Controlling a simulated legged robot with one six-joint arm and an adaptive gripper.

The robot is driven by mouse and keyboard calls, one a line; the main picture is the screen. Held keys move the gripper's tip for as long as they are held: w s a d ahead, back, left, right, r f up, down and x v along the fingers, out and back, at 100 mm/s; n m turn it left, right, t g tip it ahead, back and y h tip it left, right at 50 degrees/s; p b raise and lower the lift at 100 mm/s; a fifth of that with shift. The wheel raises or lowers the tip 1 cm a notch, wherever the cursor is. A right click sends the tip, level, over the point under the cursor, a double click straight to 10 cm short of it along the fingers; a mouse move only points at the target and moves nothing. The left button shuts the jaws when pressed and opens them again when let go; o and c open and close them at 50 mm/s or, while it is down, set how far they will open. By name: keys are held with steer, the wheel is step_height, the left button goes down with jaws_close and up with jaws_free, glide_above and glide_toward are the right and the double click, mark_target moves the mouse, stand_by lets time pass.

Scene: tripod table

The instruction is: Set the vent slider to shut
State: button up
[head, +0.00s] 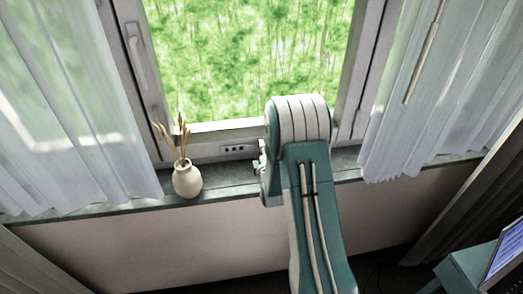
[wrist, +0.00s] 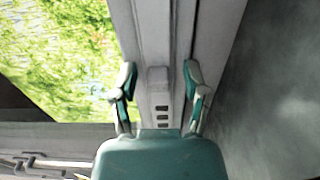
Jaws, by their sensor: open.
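The vent (head: 235,149) is a pale strip with several dark slots, set low in the window frame in the head view. In the wrist view the vent slots (wrist: 162,116) run in a row just beyond my gripper's palm. A plain pale block (wrist: 157,78), which looks like part of the vent slider, lies past the slots. My gripper (wrist: 159,74) is open, with one finger on each side of the vent strip and nothing held. I cannot tell whether the fingers touch the frame. In the head view my arm hides most of the gripper and the right end of the vent.
A cream vase (head: 187,180) with dried stalks stands on the sill (head: 226,183), left of my arm. Sheer curtains (head: 70,110) hang on both sides. A window handle (head: 136,50) is at the upper left. A teal piece with a screen (head: 508,258) stands at the lower right.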

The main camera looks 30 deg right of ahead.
mark_target(236, 148)
jaws_close()
steer(key=shift+a, duration=0.1)
steer(key=a, duration=0.2)
steer(key=w+a, duration=0.1)
steer(key=a, duration=0.2)
steer(key=w+a, duration=0.1)
steer(key=a, duration=0.2)
steer(key=shift+w+f, duration=0.1)
steer(key=shift+f, duration=0.05)
steer(key=shift+d, duration=0.1)
